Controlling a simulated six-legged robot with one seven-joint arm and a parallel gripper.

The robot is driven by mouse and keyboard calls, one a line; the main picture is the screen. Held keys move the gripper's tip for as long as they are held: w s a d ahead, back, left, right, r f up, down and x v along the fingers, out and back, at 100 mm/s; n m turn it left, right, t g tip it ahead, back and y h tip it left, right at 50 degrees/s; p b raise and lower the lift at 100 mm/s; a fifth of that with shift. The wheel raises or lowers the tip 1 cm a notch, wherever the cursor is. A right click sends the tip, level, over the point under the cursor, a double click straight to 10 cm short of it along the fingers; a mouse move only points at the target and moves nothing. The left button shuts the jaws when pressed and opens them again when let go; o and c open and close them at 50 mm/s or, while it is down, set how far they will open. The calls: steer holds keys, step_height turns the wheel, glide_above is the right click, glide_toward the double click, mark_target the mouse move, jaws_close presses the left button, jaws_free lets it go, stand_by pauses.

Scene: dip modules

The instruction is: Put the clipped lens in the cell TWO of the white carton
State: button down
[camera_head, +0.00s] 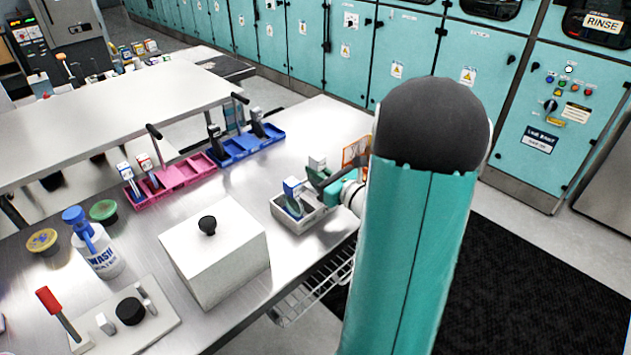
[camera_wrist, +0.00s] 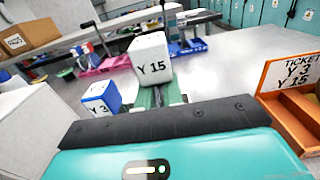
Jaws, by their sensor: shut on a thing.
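A blue-and-white block marked Y 3 (camera_wrist: 100,98) stands in the carton's left part, seen also in the head view (camera_head: 293,196). The held block's lower end and the cell labels are hidden, so I cannot tell whether it touches the carton.
An orange ticket holder (camera_wrist: 278,103) reading Y 3, Y 15 stands close at right. A white box with a black knob (camera_head: 215,255) stands left of the carton. Pink (camera_head: 180,175) and blue (camera_head: 240,148) trays stand behind. The bench's far right is clear.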

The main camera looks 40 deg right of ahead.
mark_target(308, 176)
steer(key=shift+w+f, duration=0.15)
steer(key=shift+f, duration=0.1)
steer(key=shift+w+f, duration=0.2)
steer(key=shift+f, duration=1.45)
steer(key=shift+f, duration=0.2)
steer(key=c, duration=1.5)
jaws_free()
steer(key=shift+d, duration=0.1)
steer(key=shift+s+r, duration=0.1)
steer(key=shift+r, duration=0.15)
steer(key=s, duration=1.2)
steer(key=shift+d, duration=0.15)
